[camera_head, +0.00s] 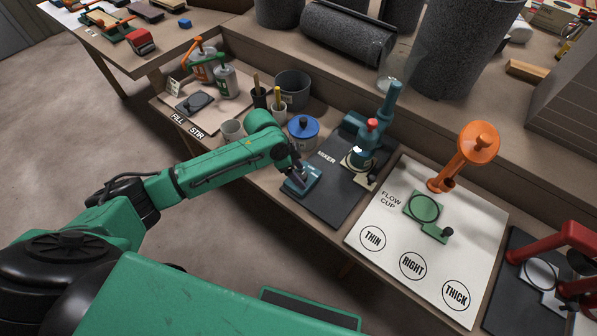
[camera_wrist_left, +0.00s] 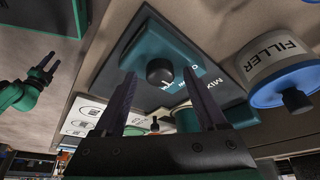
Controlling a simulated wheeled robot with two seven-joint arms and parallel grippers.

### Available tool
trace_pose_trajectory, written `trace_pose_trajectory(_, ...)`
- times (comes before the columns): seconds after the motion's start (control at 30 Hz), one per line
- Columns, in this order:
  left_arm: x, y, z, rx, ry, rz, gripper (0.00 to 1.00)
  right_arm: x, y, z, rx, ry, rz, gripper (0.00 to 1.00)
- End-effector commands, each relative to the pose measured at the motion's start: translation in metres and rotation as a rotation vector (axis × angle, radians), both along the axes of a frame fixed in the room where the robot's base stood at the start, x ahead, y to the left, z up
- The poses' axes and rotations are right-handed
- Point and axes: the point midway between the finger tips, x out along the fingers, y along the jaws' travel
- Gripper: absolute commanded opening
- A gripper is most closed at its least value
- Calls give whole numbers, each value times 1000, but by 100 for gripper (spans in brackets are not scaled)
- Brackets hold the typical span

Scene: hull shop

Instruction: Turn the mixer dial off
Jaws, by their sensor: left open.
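The mixer's teal control box (camera_head: 303,181) sits at the front left of the dark mixer mat, partly hidden by my left gripper in the head view. In the left wrist view the box (camera_wrist_left: 150,42) carries a round black dial (camera_wrist_left: 160,71) with a small pale mark. My left gripper (camera_head: 298,174) is open over the box. In the left wrist view its two fingers (camera_wrist_left: 166,98) stand apart on either side of the dial, with no visible contact. The mixer (camera_head: 365,150) stands behind, teal with a red knob. My right gripper (camera_wrist_left: 51,64) shows apart at the left, with its fingers spread.
A blue-lidded filler tin (camera_head: 303,133) stands close to the left arm; it also shows in the left wrist view (camera_wrist_left: 280,72). The white flow cup board (camera_head: 400,240) with an orange stand lies right of the mat. Cups and bottles stand left. Grey rolls line the back shelf.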

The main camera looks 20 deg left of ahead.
Motion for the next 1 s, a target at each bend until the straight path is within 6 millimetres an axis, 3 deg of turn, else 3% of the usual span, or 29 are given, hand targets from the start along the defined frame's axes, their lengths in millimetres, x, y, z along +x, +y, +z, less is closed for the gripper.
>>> trace_pose_trajectory(0.03,0,0,0,0,0,0,74,0,0,0,0,0,0,50)
trace_pose_trajectory(0.07,0,0,0,0,0,0,66,0,0,0,0,0,0,50)
trace_pose_trajectory(0.23,0,0,0,0,0,1,1,0,0,0,0,0,0,50)
trace_pose_trajectory(0.57,-1,0,2,-1,4,28,0,0,0,7,0,1,0,50)
trace_pose_trajectory(1.0,-4,-2,8,-2,5,296,0,-1,-2,59,-2,1,0,50)
